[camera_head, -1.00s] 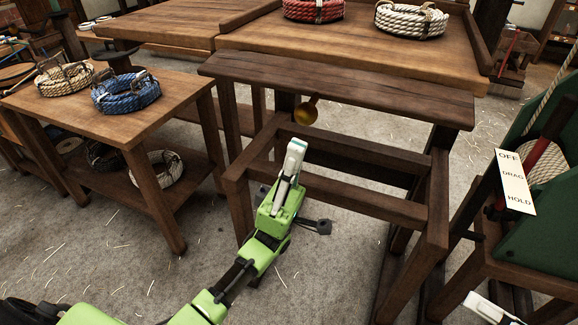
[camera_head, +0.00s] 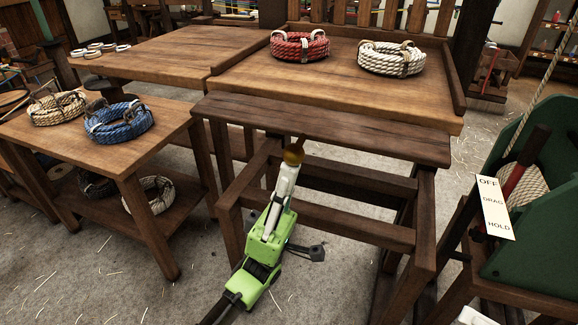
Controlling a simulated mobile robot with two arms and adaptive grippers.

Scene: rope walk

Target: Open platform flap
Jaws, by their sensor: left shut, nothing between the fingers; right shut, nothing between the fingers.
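The platform flap is a dark wooden board (camera_head: 350,132) along the front edge of the middle table. It looks sloped, with its front edge lower. A brass knob (camera_head: 293,156) on a short stem hangs at its front edge, left of centre. My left gripper (camera_head: 289,168) is shut and empty, pointing up with its white fingertips at the knob's lower side. I cannot tell whether they touch it. Only a white tip of my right gripper (camera_head: 474,316) shows at the bottom right edge. It is shut and clear of the flap.
Red (camera_head: 300,46) and white (camera_head: 392,58) rope coils lie on the platform top (camera_head: 340,88) behind the flap. A side table (camera_head: 150,155) with rope coils stands at left. A green stand (camera_head: 530,250) with an OFF/DRAG/HOLD label (camera_head: 495,208) is at right.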

